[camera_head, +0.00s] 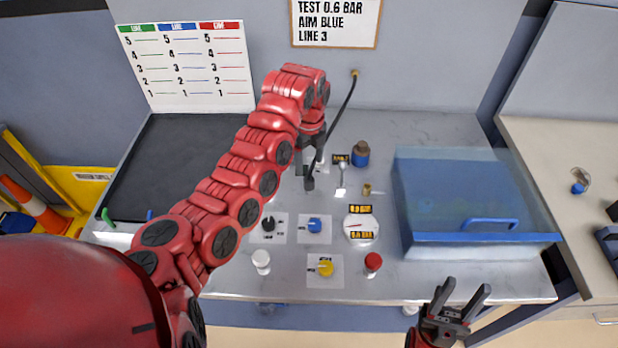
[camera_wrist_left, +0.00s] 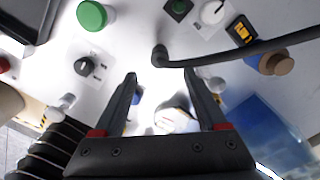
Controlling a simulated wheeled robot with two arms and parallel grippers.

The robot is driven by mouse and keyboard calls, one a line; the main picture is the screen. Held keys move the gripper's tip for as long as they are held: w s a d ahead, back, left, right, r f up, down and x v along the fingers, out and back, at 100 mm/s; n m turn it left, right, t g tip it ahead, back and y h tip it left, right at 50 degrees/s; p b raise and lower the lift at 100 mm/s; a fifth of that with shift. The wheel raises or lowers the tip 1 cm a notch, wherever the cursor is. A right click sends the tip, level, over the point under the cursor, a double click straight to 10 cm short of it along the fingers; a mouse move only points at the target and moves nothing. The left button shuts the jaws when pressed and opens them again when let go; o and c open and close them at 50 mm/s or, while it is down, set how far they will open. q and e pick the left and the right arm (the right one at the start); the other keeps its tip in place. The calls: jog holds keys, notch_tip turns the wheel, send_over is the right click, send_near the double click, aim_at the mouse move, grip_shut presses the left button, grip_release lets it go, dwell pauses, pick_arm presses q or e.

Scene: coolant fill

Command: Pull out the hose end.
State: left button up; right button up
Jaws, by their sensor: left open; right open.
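A black hose (camera_head: 345,103) runs from a brass fitting on the back wall down to the bench. Its dark end (camera_head: 309,184) stands at the bench top, just below my left gripper (camera_head: 304,168). In the left wrist view the hose end (camera_wrist_left: 160,56) lies just beyond the tips of my open left gripper (camera_wrist_left: 160,78), roughly midway between them, with nothing held. I cannot tell what the hose end sits in. My right gripper (camera_head: 465,296) is open and empty at the front edge of the bench.
A blue lidded bin (camera_head: 470,190) stands at the right of the bench. Black, blue and yellow knobs, a gauge (camera_head: 361,226), a white cap (camera_head: 261,260) and a red cap (camera_head: 373,262) lie in front. A brown-capped blue bottle (camera_head: 361,155) stands right of the hose.

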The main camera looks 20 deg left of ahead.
aim_at(309, 179)
pick_arm(q)
notch_tip(309, 179, down, 7)
jog(key=shift+f+p, duration=0.2)
jog(key=shift+p, duration=1)
jog(key=shift+a+f, duration=0.1)
jog(key=shift+f, duration=0.45)
grip_shut()
jog(key=c, duration=0.8)
grip_release()
jog(key=c, duration=0.3)
jog(key=shift+c, duration=0.3)
jog(key=shift+r+p, duration=0.35)
